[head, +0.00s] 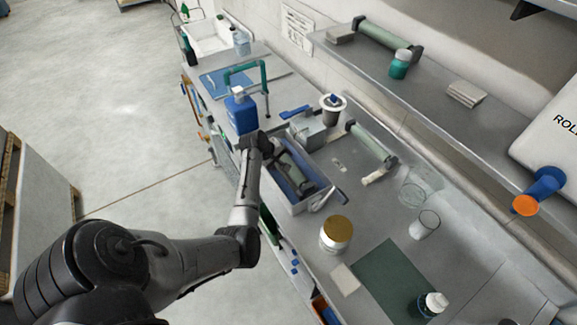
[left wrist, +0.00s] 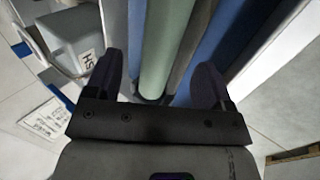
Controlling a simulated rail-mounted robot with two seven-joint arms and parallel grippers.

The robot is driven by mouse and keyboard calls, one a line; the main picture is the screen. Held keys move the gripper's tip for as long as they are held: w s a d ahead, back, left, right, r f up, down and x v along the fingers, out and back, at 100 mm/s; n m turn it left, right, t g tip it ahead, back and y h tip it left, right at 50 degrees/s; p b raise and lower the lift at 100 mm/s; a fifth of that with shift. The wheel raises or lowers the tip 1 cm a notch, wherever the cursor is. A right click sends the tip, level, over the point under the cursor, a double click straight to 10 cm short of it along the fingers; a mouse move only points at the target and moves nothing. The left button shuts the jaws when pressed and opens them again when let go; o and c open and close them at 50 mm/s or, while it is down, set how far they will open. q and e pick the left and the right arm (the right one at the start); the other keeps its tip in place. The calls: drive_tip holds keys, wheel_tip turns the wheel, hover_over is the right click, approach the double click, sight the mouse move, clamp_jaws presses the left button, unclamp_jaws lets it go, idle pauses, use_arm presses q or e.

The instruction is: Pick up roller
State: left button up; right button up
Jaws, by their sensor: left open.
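A pale green roller (left wrist: 168,45) lies lengthwise in a grey tray (head: 304,203) lined with blue, on the bench. In the left wrist view it runs between the two dark fingers of my left gripper (left wrist: 158,88), which are spread apart with gaps on both sides. In the head view my left gripper (head: 273,151) is over the far end of the tray, pointing down into it, and my wrist partly hides the roller there. I cannot tell how far the fingertips are from the roller. My right gripper is in neither view.
A second green roller (head: 371,144) lies on the bench right of the tray, and a third (head: 388,36) on the wall shelf. A blue bottle (head: 241,112) stands close beside my left wrist. A gold-lidded jar (head: 336,234) and a dark green mat (head: 385,278) are nearer.

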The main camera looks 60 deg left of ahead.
use_arm(q)
drive_tip(key=shift+b+x, duration=0.35)
drive_tip(key=shift+x, duration=2.25)
drive_tip(key=shift+s, duration=0.1)
drive_tip(key=c, duration=1.2)
